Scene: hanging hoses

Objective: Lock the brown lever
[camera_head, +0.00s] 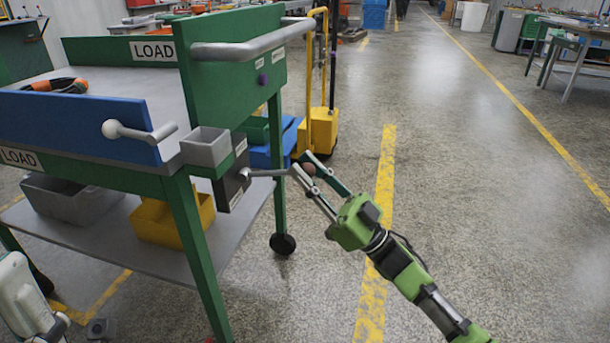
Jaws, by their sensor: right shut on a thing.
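The brown lever (268,172) is a grey metal arm with a brown round knob (309,169). It sticks out to the right, roughly level, from a dark box on the right side of the green cart. My right gripper (302,163) comes from the lower right and is shut on the knob end, its fingers on either side, partly hiding the knob.
The green cart (190,220) with "LOAD" labels fills the left. A white-knobbed lever (130,131) sits on its blue panel (60,122), and a grey handle (250,46) juts out above. A yellow trolley (318,128) stands behind. The floor at right is clear.

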